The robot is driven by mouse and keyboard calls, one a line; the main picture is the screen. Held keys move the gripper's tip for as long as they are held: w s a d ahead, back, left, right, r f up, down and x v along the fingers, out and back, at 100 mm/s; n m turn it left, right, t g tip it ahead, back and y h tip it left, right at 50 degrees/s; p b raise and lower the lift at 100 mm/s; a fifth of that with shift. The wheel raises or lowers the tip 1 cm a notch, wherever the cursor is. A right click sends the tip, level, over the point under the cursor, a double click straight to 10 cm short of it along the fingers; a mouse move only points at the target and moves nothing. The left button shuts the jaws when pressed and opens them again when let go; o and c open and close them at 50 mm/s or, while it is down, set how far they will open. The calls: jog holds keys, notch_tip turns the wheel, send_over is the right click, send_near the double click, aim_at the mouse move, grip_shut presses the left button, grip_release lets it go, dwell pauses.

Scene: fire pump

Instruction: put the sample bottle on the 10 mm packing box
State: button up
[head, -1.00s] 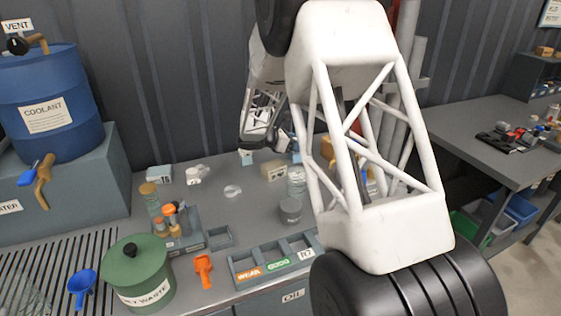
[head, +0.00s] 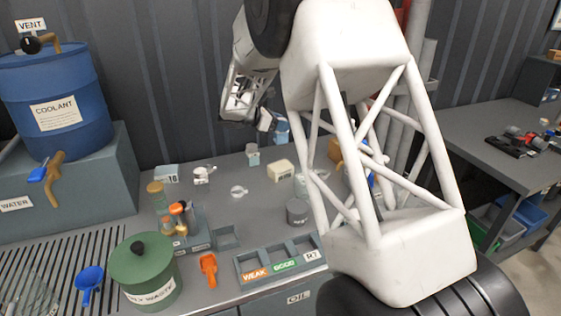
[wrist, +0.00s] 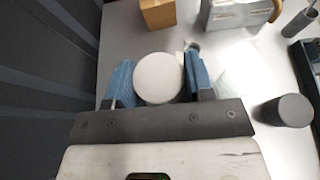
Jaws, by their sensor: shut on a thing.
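My gripper (wrist: 160,82) has its two blue fingers shut on the sample bottle (wrist: 158,78). From above in the wrist view, only its round white top shows. In the head view my gripper (head: 270,125) is held up near the back wall, small and partly hidden, and I cannot make out the bottle there. The 10 mm packing box (head: 166,175), pale with a "10" label, stands at the back left of the bench, apart from and left of the gripper.
A cream box (head: 281,170), a small pale object (head: 253,155) and a dark grey cylinder (head: 297,211) stand near the gripper. An orange box (wrist: 158,14) is beyond it. A bottle rack (head: 188,240) and a sorting tray (head: 280,262) lie nearer. Bench between is mostly clear.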

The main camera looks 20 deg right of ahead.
aim_at(274, 134)
jog(key=shift+f, duration=2.35)
jog(key=shift+f, duration=0.1)
jog(key=shift+f, duration=2.4)
jog(key=shift+f, duration=0.2)
jog(key=o, duration=1)
jog(key=shift+r, duration=0.2)
jog(key=v, duration=1.2)
